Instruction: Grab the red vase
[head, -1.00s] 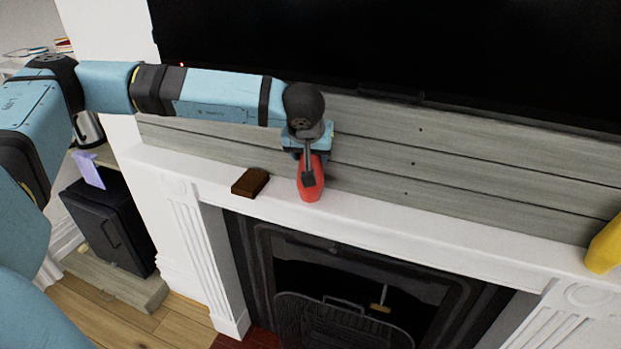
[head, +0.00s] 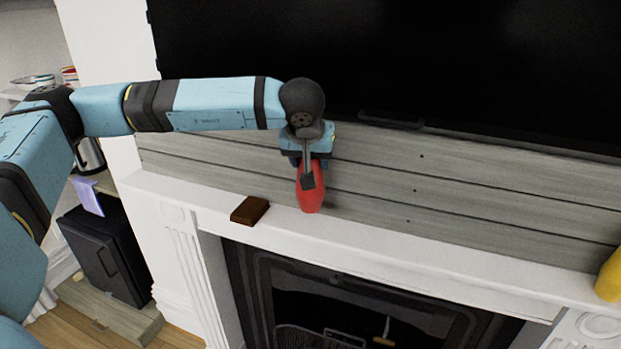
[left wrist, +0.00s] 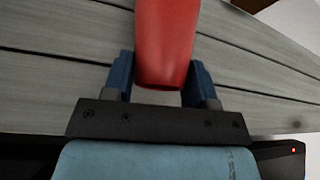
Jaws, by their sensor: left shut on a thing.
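The red vase (head: 310,196) is upright at the mantel (head: 400,250), in front of the grey plank wall. Whether its base touches the mantel is hard to tell. My left gripper (head: 308,178) comes down from above and is shut on the vase's upper part. In the left wrist view the vase (left wrist: 166,45) sits between the two blue fingers (left wrist: 158,88), one on each side. The vase's top is partly hidden by the gripper in the head view. My right gripper is not in view.
A dark brown block (head: 250,210) lies on the mantel just left of the vase. A yellow object (head: 611,275) stands at the mantel's right end. A black screen (head: 420,60) hangs above. The mantel between vase and yellow object is clear.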

